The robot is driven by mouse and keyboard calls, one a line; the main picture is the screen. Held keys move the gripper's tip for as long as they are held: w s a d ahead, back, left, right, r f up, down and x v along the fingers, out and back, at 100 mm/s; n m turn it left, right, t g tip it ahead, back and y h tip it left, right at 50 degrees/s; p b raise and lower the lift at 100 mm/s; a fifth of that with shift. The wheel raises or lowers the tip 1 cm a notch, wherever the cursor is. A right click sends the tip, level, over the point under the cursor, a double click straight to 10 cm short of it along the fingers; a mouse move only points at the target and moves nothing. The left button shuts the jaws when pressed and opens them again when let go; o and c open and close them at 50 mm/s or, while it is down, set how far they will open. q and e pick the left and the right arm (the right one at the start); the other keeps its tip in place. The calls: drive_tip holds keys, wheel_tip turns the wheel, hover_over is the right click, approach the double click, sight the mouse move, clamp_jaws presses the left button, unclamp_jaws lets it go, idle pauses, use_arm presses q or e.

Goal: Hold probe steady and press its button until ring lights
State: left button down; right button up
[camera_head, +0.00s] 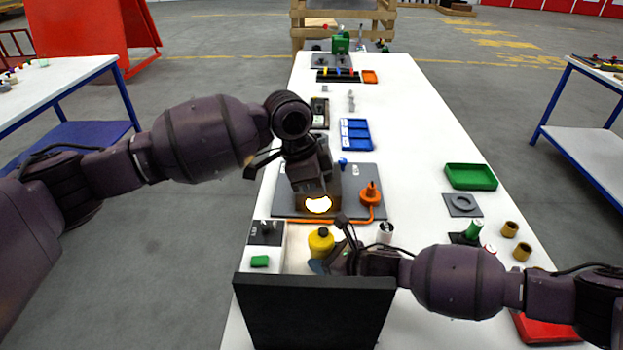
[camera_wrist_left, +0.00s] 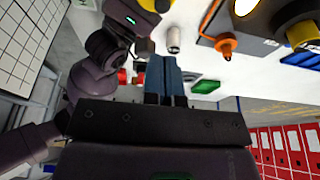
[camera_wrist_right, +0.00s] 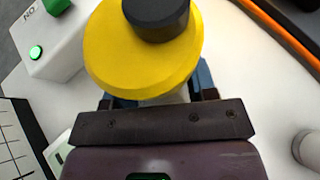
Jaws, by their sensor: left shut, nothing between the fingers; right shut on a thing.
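The yellow probe (camera_head: 321,242) stands upright near the front of the white table. The right wrist view shows its yellow body (camera_wrist_right: 110,55) from above, with a round black button (camera_wrist_right: 156,12) on top; I see no glow on it. My right gripper (camera_wrist_right: 155,98) is shut on the probe, with blue fingers showing on either side below the yellow body. My left gripper (camera_wrist_left: 163,62) is shut and empty, its blue fingers together. In the head view its wrist is above the grey plate, beyond the probe; the fingertips are hard to make out there.
A glowing lamp (camera_head: 318,205) and an orange cone (camera_head: 370,195) are at the grey plate (camera_head: 286,205). A white box with a green button (camera_head: 260,261) is left of the probe, a white cylinder (camera_head: 385,232) right. A dark panel (camera_head: 315,310) stands in front.

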sight(322, 231)
use_arm(q)
drive_tip(key=x, duration=0.8)
drive_tip(key=shift+a+f, duration=0.1)
drive_tip(key=shift+a, duration=0.3)
drive_tip(key=shift+f, duration=0.55)
drive_tip(key=shift+f, duration=0.1)
drive_tip(key=shift+f, duration=0.75)
drive_tip(key=shift+s+a+f, duration=0.1)
drive_tip(key=shift+s+f, duration=0.05)
drive_tip(key=shift+f, duration=0.15)
use_arm(e)
drive_tip(key=shift+a, duration=0.1)
drive_tip(key=shift+r, duration=0.1)
use_arm(q)
wheel_tip(322, 231, up, 5)
drive_tip(key=shift+f, duration=0.1)
drive_tip(key=v, duration=0.9)
drive_tip(key=shift+r, duration=0.4)
